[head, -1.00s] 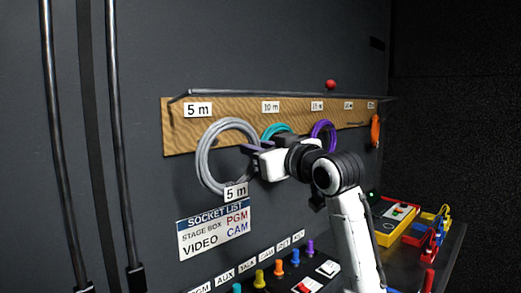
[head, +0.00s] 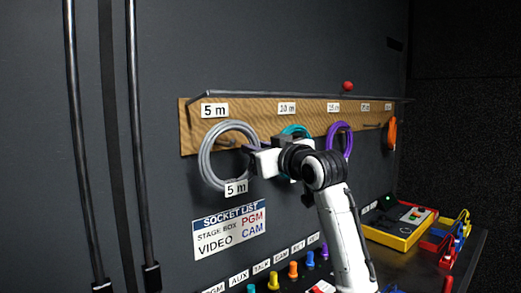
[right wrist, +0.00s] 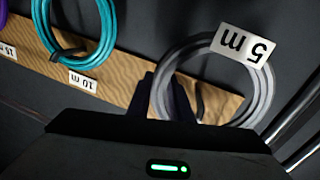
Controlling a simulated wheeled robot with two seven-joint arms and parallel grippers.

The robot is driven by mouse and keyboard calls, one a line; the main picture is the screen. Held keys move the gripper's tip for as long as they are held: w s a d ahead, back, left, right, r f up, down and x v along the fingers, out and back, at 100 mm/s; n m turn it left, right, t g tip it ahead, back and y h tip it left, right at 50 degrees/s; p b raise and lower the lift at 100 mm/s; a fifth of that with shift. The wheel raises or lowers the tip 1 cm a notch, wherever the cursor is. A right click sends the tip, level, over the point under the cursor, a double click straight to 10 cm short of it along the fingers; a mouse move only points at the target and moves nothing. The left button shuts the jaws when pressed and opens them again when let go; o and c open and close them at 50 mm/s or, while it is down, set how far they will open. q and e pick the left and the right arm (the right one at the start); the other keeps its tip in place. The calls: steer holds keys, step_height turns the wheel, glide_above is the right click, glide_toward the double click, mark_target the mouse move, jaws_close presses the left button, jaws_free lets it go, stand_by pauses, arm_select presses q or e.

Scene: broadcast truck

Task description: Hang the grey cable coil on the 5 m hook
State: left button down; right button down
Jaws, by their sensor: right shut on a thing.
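The grey cable coil (head: 206,164) is a round ring with a white "5 m" tag (head: 236,187) at its bottom. My right gripper (head: 252,150) is shut on the coil's right side. The coil hangs upright in front of the wooden hook board (head: 188,138), below the "5 m" label (head: 214,110). A dark hook (right wrist: 200,100) shows inside the ring in the right wrist view, where the coil (right wrist: 266,98) appears upside down. I cannot tell whether the coil rests on the hook. My left gripper is not in view.
A teal coil (right wrist: 104,42) and a purple coil (head: 329,143) hang to the right, with an orange one (head: 392,134) farther along. A rail (head: 300,95) with a red ball (head: 348,86) runs above the board. Coloured plugs and a yellow box (head: 408,234) stand below.

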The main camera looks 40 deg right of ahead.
steer(key=shift+w+a+f, duration=0.1)
steer(key=shift+w+f, duration=0.45)
steer(key=shift+w, duration=0.35)
steer(key=shift+w+a+f, duration=0.1)
steer(key=shift+w+f, duration=0.45)
steer(key=shift+w, duration=0.3)
steer(key=c, duration=1.5)
jaws_free()
steer(key=s, duration=0.3)
steer(key=s+b, duration=0.1)
steer(key=s, duration=0.3)
steer(key=s+a+b, duration=0.1)
steer(key=s, duration=0.2)
steer(key=shift+s+a+f, duration=0.1)
steer(key=shift+s, duration=0.05)
